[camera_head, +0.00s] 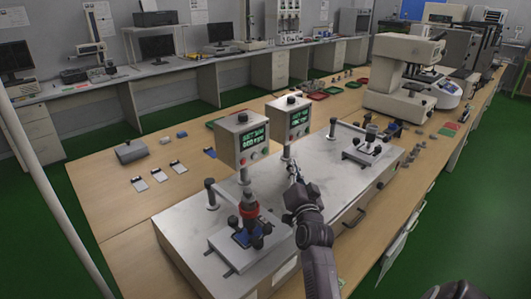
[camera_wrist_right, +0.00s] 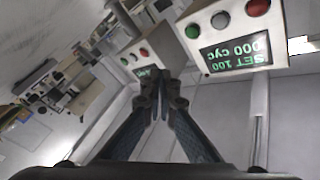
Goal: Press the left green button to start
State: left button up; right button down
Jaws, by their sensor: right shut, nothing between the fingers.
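Two grey control boxes with green-lit displays stand on posts on the white test bench: the left box (camera_head: 240,138) and the right box (camera_head: 291,118). The wrist view is turned over. There the larger box shows a green button (camera_wrist_right: 192,31), a grey button (camera_wrist_right: 221,19) and a red button (camera_wrist_right: 257,6). The smaller box (camera_wrist_right: 150,52) also has a row of small buttons. My right gripper (camera_head: 294,170) is shut and empty, just below the right box in the head view. Its fingertips (camera_wrist_right: 163,82) overlap the smaller box's lower edge; contact is not clear. My left gripper is not in view.
The white test bench (camera_head: 185,228) carries a fixture with a red collar (camera_head: 249,209) at left and another fixture (camera_head: 373,150) at right. Small parts lie on the wooden table (camera_head: 90,185). A cream microscope-like instrument (camera_head: 395,85) stands behind at right.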

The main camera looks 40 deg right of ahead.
aim_at(265, 151)
jog(key=w+b, duration=0.2)
jog(key=w, duration=0.6)
jog(key=shift+a, duration=0.4)
jog(key=shift+w, duration=0.1)
dwell(0.8)
jog(key=shift+w, duration=0.15)
jog(key=shift+w, duration=0.3)
